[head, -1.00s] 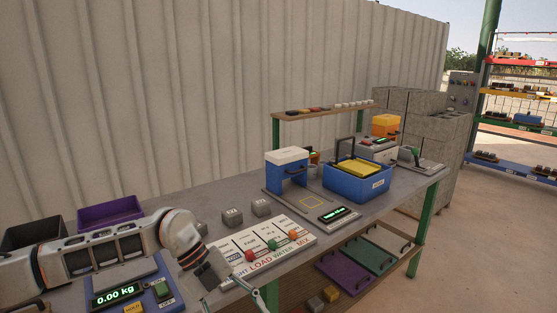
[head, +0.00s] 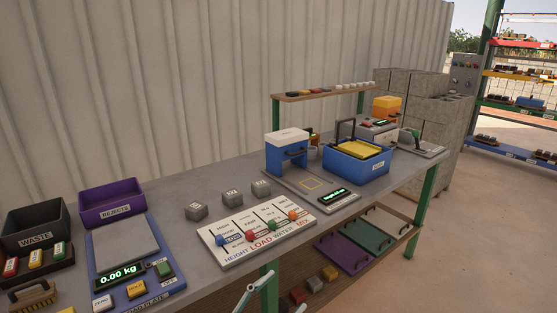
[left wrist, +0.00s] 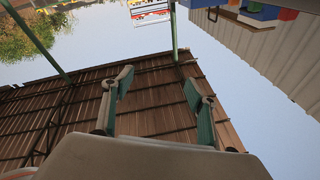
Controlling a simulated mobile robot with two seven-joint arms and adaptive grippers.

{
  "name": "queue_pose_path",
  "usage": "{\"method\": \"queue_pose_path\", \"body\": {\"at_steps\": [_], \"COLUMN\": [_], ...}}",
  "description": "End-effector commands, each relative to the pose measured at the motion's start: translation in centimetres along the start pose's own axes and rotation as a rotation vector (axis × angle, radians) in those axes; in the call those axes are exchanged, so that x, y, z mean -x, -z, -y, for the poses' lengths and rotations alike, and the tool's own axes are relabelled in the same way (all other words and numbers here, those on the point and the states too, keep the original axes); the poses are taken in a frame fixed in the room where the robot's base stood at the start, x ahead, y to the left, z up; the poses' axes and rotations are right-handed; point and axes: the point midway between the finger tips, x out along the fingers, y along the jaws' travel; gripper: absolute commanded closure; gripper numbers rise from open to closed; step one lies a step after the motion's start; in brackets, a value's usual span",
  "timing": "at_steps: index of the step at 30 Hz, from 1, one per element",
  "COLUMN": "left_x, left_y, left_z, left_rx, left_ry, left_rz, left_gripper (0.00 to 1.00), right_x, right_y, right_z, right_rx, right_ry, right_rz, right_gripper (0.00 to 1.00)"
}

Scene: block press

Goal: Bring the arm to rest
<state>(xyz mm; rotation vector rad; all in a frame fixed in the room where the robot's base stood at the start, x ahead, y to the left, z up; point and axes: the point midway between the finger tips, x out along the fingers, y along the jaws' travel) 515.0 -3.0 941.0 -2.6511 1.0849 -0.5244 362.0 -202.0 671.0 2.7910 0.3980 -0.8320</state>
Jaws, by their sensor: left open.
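My left gripper (head: 280,291) shows only in part at the bottom edge of the head view, in front of the bench. In the left wrist view its two teal-padded fingers (left wrist: 157,84) stand wide apart with nothing between them. The rest of the left arm is out of the head view. My right gripper is in neither view.
The grey bench (head: 165,220) carries a scale (head: 124,240) reading 0.00 kg, a purple rejects bin (head: 112,204), a black waste bin (head: 36,232), several grey blocks (head: 230,199), a slider board (head: 255,232), a blue press (head: 287,152) and a blue tub (head: 358,165).

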Motion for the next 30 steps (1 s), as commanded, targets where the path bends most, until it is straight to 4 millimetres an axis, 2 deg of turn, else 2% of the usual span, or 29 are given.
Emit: {"method": "queue_pose_path", "body": {"at_steps": [1, 5, 9, 12, 16, 18, 21, 30], "left_x": [2.0, 7.8, 15.7, 21.2, 26.9, 29.0, 30.7, 31.0], "left_y": [-2.3, -8.1, -13.7, -16.6, -18.7, -19.3, -19.7, -19.8], "left_z": [0.4, 1.2, 0.3, -1.0, -2.8, -3.6, -4.2, -4.3], "left_rx": [0.038, 0.110, 0.184, 0.229, 0.272, 0.288, 0.301, 0.304], "left_ry": [0.066, 0.205, 0.305, 0.344, 0.367, 0.371, 0.374, 0.374], "left_rz": [0.078, 0.290, 0.530, 0.681, 0.827, 0.878, 0.921, 0.929], "left_gripper": [0.42, 0.42, 0.42, 0.42, 0.42, 0.42, 0.42, 0.42], "right_x": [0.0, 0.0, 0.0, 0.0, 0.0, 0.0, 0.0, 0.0], "right_y": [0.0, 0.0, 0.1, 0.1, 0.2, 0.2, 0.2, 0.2], "right_z": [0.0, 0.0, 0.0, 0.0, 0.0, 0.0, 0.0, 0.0], "right_rx": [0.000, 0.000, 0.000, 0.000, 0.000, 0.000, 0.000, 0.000], "right_ry": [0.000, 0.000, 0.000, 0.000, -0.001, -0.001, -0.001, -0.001], "right_rz": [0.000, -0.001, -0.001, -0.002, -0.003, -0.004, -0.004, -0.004], "right_gripper": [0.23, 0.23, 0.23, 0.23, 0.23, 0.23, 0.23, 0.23]}}
